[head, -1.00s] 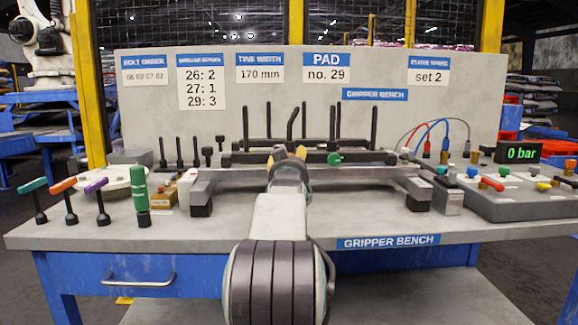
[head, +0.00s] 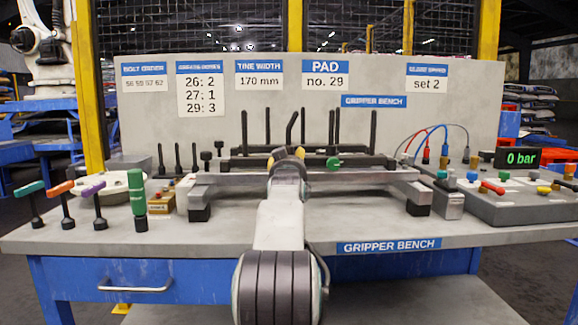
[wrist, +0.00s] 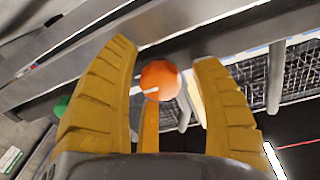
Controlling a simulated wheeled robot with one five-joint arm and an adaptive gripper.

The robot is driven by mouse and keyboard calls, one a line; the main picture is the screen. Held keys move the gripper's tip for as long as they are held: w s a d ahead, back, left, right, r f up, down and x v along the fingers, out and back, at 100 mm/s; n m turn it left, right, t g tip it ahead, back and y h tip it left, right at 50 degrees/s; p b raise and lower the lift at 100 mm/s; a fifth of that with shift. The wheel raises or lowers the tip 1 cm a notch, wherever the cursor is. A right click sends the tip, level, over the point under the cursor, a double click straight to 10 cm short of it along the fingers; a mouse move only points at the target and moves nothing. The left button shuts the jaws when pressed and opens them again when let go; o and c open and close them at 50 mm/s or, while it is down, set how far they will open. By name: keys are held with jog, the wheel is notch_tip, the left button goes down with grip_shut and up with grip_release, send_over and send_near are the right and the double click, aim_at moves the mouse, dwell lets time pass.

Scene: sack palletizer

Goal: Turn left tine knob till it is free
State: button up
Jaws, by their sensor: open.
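An orange knob (wrist: 160,80) with a small white mark sits between the fingers of my gripper (wrist: 165,85) in the wrist view. The yellow fingers are open, with a narrow gap on each side of the knob; another yellow finger shows just below it. A green knob (wrist: 62,105) is at the left of the wrist view, and also shows right of my gripper (head: 287,153) in the head view (head: 333,163). In the head view my gripper is at the front of the grey tine frame (head: 238,179), and the orange knob is hidden behind it.
The frame stands on the grey bench (head: 300,235), with upright black tines (head: 331,130) behind. Coloured T-handles (head: 62,190) and a green-handled tool (head: 137,190) stand at left. A pressure box (head: 520,205) and hoses are at right.

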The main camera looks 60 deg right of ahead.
grip_shut()
dwell(0.5)
jog(key=shift+n, duration=0.4)
jog(key=n, duration=0.3)
jog(key=shift+a+b, duration=0.1)
jog(key=shift+b, duration=0.2)
jog(key=shift+w+r+n+h, duration=0.15)
jog(key=shift+n+h, duration=0.25)
jog(key=shift+n, duration=1.6)
